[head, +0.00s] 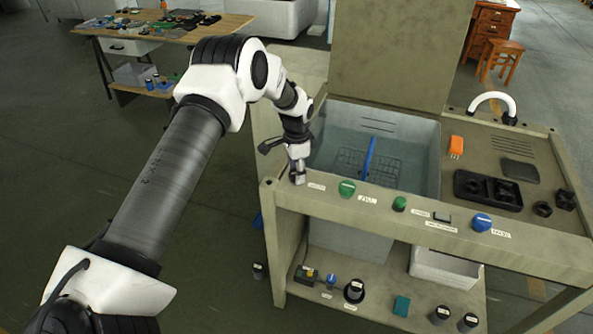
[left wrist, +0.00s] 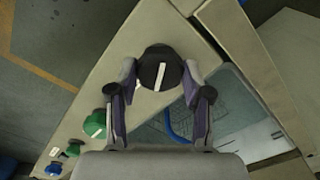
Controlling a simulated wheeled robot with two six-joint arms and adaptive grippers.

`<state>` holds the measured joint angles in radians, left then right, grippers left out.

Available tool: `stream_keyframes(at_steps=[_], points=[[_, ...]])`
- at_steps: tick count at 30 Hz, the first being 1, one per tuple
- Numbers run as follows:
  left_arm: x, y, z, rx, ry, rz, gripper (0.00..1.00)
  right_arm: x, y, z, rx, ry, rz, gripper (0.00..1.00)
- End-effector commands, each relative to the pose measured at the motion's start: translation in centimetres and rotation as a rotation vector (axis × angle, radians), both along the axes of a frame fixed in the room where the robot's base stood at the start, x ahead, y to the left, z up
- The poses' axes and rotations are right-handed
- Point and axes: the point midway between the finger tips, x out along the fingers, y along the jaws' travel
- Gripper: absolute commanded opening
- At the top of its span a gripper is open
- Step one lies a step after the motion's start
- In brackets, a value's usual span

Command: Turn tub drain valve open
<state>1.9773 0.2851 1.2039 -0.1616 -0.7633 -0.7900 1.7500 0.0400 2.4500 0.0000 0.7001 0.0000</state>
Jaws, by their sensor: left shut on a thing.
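My left gripper (head: 298,178) reaches down to the left end of the bench's front rail (head: 430,223). In the left wrist view, my left gripper (left wrist: 162,97) is shut on a round black knob (left wrist: 160,62), one finger on each side. The knob has a white pointer line that runs nearly straight along the gripper's direction. In the head view the gripper hides this knob. I cannot read the rail's labels, so I cannot confirm that this knob is the drain valve. The tub (head: 410,130) stands open behind the rail, with a wire basket (head: 348,160) in it. My right gripper is not in view.
A green knob (head: 346,188), a smaller green knob (head: 399,203), a black switch (head: 441,217) and a blue knob (head: 481,222) sit along the rail to the right. A blue rod (head: 369,157) leans in the tub. The lower shelf holds several small items.

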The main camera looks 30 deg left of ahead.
Motion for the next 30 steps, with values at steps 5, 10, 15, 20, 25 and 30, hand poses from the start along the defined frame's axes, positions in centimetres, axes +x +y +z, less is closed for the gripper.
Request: stream_keyframes(at_steps=[5, 10, 15, 20, 25, 30], points=[[-0.24, -0.08, -0.31, -0.002, 0.008, 0.164, 0.14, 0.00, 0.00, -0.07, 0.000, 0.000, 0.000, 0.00], [-0.27, -0.09, -0.32, -0.002, 0.008, 0.326, 0.14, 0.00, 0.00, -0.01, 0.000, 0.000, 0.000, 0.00], [-0.29, -0.10, -0.33, -0.002, 0.009, 0.487, 0.14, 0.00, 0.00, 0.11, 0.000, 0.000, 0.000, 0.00], [-0.31, -0.11, -0.34, -0.001, 0.009, 0.638, 0.14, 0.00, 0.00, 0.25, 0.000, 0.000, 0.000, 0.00], [-0.32, -0.11, -0.35, -0.001, 0.010, 0.787, 0.14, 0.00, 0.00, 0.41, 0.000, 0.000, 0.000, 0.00], [-0.33, -0.12, -0.37, 0.000, 0.010, 0.908, 0.14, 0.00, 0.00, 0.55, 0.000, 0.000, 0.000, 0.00]])
